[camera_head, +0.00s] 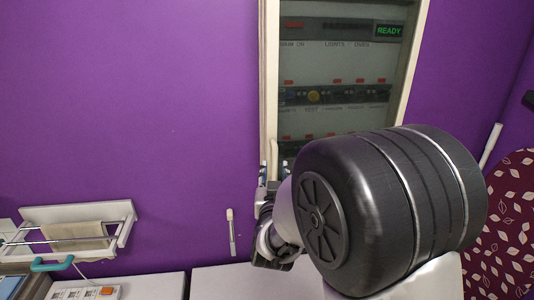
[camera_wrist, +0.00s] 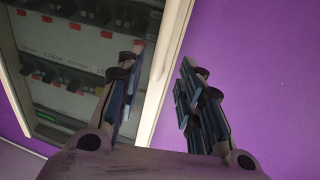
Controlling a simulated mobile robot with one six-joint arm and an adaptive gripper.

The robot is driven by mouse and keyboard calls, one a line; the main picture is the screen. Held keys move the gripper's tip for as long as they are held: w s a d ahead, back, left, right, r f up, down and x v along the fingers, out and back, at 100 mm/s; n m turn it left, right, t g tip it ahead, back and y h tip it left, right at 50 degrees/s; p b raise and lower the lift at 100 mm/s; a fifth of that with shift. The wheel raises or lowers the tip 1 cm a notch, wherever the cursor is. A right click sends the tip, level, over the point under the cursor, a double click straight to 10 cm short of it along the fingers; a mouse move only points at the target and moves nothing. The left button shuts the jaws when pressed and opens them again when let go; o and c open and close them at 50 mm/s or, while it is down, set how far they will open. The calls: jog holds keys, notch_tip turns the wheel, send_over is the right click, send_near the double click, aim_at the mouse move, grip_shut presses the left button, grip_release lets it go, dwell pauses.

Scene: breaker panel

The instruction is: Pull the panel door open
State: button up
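The breaker panel door (camera_head: 269,70) has a cream frame around a dark see-through window, with breaker rows and a green READY display behind it. It looks shut or nearly so; I cannot tell if there is a gap. My gripper (camera_head: 273,174) is at the lower left edge of the frame, partly hidden by my arm. In the wrist view, my gripper (camera_wrist: 162,60) is open, with one finger over the window side and the other over the purple wall side. The cream door edge (camera_wrist: 166,75) runs between the fingers.
A marker-like object (camera_head: 231,230) is on the purple wall. A maroon leaf-patterned surface (camera_head: 505,225) is at the right.

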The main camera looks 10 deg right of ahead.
aim_at(275, 161)
jog(key=w, duration=0.2)
jog(key=w+d+p, duration=0.1)
jog(key=w, duration=0.4)
jog(key=shift+w+d, duration=0.25)
jog(key=shift+w, duration=0.1)
grip_shut()
dwell(0.4)
